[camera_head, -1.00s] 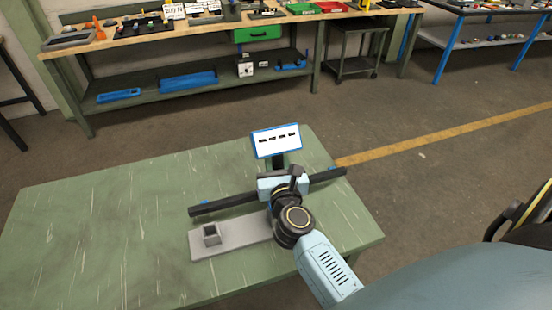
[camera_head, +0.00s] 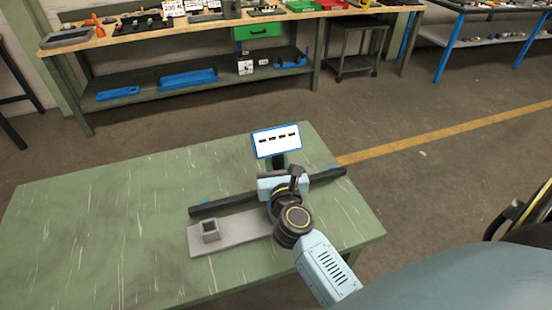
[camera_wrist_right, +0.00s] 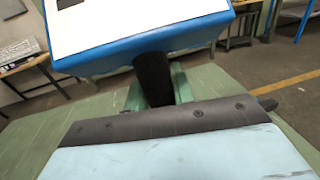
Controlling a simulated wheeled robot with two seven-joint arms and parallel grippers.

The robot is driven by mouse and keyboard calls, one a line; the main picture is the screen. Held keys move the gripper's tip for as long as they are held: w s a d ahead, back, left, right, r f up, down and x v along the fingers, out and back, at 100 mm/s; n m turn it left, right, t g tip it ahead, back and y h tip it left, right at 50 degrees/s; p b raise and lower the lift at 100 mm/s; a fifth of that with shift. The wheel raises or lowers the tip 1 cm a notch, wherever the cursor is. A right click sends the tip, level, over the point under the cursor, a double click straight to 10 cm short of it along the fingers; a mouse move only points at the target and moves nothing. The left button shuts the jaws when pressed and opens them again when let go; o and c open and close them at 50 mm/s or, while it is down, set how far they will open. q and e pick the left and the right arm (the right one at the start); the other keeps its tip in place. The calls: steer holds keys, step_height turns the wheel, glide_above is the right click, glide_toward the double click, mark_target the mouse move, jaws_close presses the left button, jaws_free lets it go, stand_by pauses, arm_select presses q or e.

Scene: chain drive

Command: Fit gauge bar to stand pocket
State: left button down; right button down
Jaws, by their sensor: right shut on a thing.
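The gauge bar (camera_head: 232,203) is a long dark bar that runs across the right part of the green table. My right gripper (camera_head: 283,186) is shut on it near the middle, and the light blue gripper body hides that stretch. The bar's dark right tip (camera_wrist_right: 267,103) shows past the gripper in the wrist view. A grey stand plate (camera_head: 242,232) lies in front of the bar. An upright square pocket (camera_head: 211,231) stands near its left end and looks empty. The bar is behind this pocket, apart from it. My left gripper is not in view.
A blue-framed white sign (camera_head: 276,141) on a dark post (camera_wrist_right: 153,78) stands just beyond my right gripper. Small blue pieces show behind both bar ends. The left half of the table (camera_head: 95,225) is clear. A workbench (camera_head: 185,38) stands farther back.

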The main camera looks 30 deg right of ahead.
steer(key=shift+f+b, duration=1.4)
steer(key=shift+b, duration=0.1)
steer(key=c, duration=1.1)
jaws_free()
steer(key=shift+c, duration=0.2)
steer(key=shift+o, duration=0.2)
steer(key=shift+s+f, duration=0.1)
steer(key=shift+f, duration=0.3)
steer(key=b+v, duration=0.3)
steer(key=v, duration=1)
steer(key=shift+r, duration=0.25)
steer(key=shift+s+a, duration=0.1)
